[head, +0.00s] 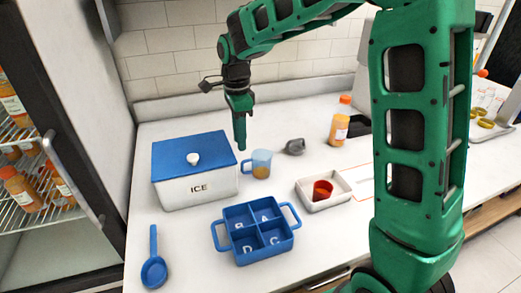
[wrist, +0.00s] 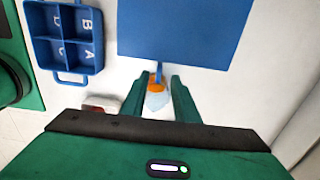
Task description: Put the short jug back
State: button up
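The short jug (head: 261,163) is a clear bluish cup with a blue handle and some orange-brown content. It stands upright on the counter just right of the ice box, its handle toward the box. In the wrist view the jug (wrist: 157,97) shows between my two green fingers. My gripper (head: 241,146) points down, with its tips above and slightly left of the jug in the head view. In the wrist view my gripper (wrist: 160,98) is open, with a gap between its fingers. The jug appears to stand below them, not held.
The white ice box with blue lid (head: 195,157) stands close left of the jug. A blue four-part caddy (head: 262,255) is in front. A blue ladle (head: 154,270) lies front left.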

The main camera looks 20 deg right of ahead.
jog(key=s+d+r+n, duration=0.2)
jog(key=s+d, duration=0.5)
jog(key=d, duration=0.1)
jog(key=s+d+r+n, duration=0.2)
jog(key=s+d+n, duration=0.1)
jog(key=s+d, duration=0.4)
jog(key=s+d+f+n, duration=0.2)
jog(key=s+d+n, duration=0.1)
jog(key=s, duration=0.7)
jog(key=s+d+f+n, duration=0.1)
jog(key=s+d+n, duration=0.2)
jog(key=s+d, duration=0.3)
jog(key=s, duration=0.4)
jog(key=shift+s+f+n, duration=0.2)
jog(key=shift+f+n, duration=0.1)
jog(key=shift+f, duration=0.05)
jog(key=shift+w+f, duration=0.25)
jog(key=shift+w, duration=0.4)
